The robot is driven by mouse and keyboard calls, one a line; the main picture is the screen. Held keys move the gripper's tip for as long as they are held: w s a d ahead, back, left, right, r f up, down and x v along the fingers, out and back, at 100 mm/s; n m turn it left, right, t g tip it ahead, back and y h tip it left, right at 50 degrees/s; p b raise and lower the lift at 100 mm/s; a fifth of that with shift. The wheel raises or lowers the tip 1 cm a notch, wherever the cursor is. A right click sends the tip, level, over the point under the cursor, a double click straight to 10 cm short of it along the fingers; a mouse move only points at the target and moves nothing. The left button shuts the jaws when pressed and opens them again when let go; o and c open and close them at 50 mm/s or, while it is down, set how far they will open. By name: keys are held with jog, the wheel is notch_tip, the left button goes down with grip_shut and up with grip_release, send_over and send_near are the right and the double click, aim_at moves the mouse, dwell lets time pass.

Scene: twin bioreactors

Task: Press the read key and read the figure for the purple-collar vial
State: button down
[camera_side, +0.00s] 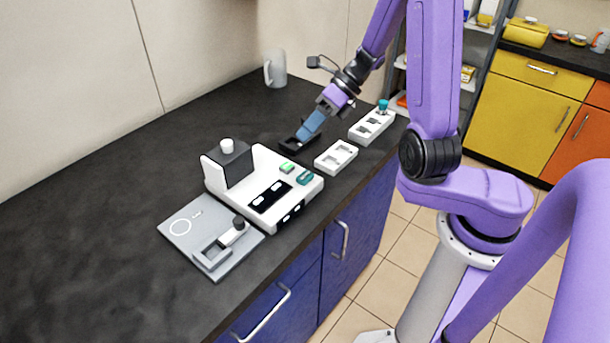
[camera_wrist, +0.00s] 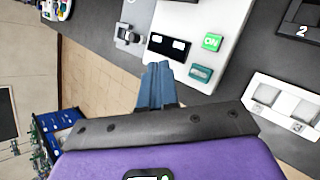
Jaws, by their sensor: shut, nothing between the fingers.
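The white instrument (camera_side: 250,160) stands on the dark bench. It has a green key (camera_side: 287,167) and a teal key (camera_side: 304,177); in the wrist view the green key (camera_wrist: 212,42) reads "ON", and the teal key (camera_wrist: 201,73) has lettering too small to read. My gripper (camera_side: 304,136) is shut and empty, with blue fingers low over a small black tray (camera_side: 287,147), right of the instrument and apart from the keys. I cannot pick out a purple collar on any vial.
A grey plate (camera_side: 185,227) with a small holder lies left of the instrument. A white tray (camera_side: 336,157) and a white rack (camera_side: 371,126) holding a teal-capped vial (camera_side: 383,105) stand to the right. A mug (camera_side: 275,68) is behind. The bench at far left is clear.

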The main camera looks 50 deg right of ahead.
aim_at(308, 174)
jog(key=shift+f, duration=0.1)
jog(key=shift+f, duration=4.35)
jog(key=shift+f, duration=0.15)
jog(key=shift+f, duration=0.25)
jog(key=shift+f, duration=0.4)
jog(key=shift+r, duration=0.85)
jog(key=shift+r, duration=2.5)
